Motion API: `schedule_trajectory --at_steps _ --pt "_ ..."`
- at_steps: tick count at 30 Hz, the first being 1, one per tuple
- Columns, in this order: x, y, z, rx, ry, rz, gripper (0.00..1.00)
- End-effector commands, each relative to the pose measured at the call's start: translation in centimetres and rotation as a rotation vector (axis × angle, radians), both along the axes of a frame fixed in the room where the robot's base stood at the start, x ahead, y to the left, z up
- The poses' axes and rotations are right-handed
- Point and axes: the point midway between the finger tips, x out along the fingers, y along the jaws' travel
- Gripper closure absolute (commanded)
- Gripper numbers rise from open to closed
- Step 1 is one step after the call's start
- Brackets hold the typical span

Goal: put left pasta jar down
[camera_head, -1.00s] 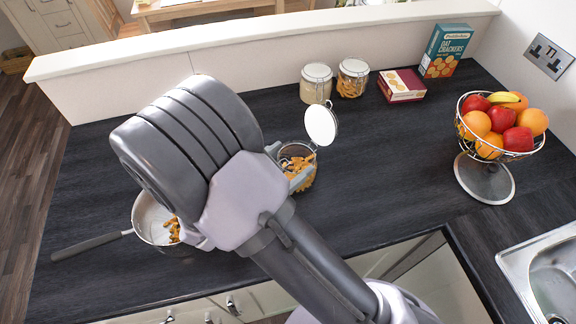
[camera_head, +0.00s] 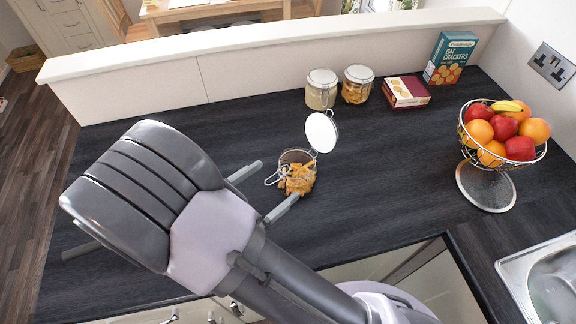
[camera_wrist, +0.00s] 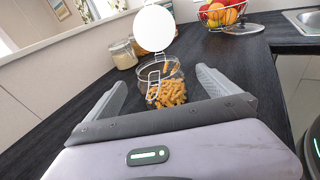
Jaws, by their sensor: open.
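The pasta jar (camera_head: 297,180) is a glass jar with orange-brown pasta, upright on the dark worktop with its round white lid (camera_head: 321,132) swung open. My gripper (camera_head: 270,190) is open, its two fingers apart at the jar's near side. In the wrist view the jar (camera_wrist: 166,88) stands between and just beyond the spread fingers of my gripper (camera_wrist: 165,88), with no finger visibly touching it. My arm hides the pan in the head view, except for part of its handle (camera_head: 80,250).
Two closed jars, one pale (camera_head: 321,89) and one with pasta (camera_head: 357,84), stand along the back ledge. Beside them are a maroon box (camera_head: 404,92) and a cracker box (camera_head: 450,58). A fruit bowl (camera_head: 489,187) stands right, near the sink (camera_head: 545,280).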

Motion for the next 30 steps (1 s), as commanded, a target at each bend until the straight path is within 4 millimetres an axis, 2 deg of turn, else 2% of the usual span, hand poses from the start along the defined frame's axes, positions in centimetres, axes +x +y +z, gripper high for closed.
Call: schedule_trajectory --at_steps 4,10,13,14,15,17,18,21,22,24,26,30 --pt "-2.1 2.3 0.7 0.0 0.0 0.002 0.0" --pt "-3.1 3.2 0.7 -0.001 0.001 -0.001 0.0" --pt "-3.0 2.5 1.1 0.025 -0.001 -0.034 0.0" --pt "-3.0 1.8 1.5 0.053 -0.002 -0.069 0.0" --pt "-3.0 0.3 2.4 0.11 -0.005 -0.142 0.0" --pt "-3.3 -3.1 4.2 0.254 -0.019 -0.31 0.0" --pt "-4.1 -5.7 5.5 0.379 -0.038 -0.455 0.0" --pt "-7.3 -10.8 7.9 0.732 -0.131 -0.831 0.0" --pt "-8.4 -11.8 8.5 0.847 -0.172 -0.942 0.0" --pt "-10.7 -13.1 9.9 1.13 -0.298 -1.199 0.0" --pt "-12.2 -13.3 11.2 1.381 -0.429 -1.399 0.0" --pt "-13.0 -12.7 14.8 1.893 -0.75 -1.715 0.0"
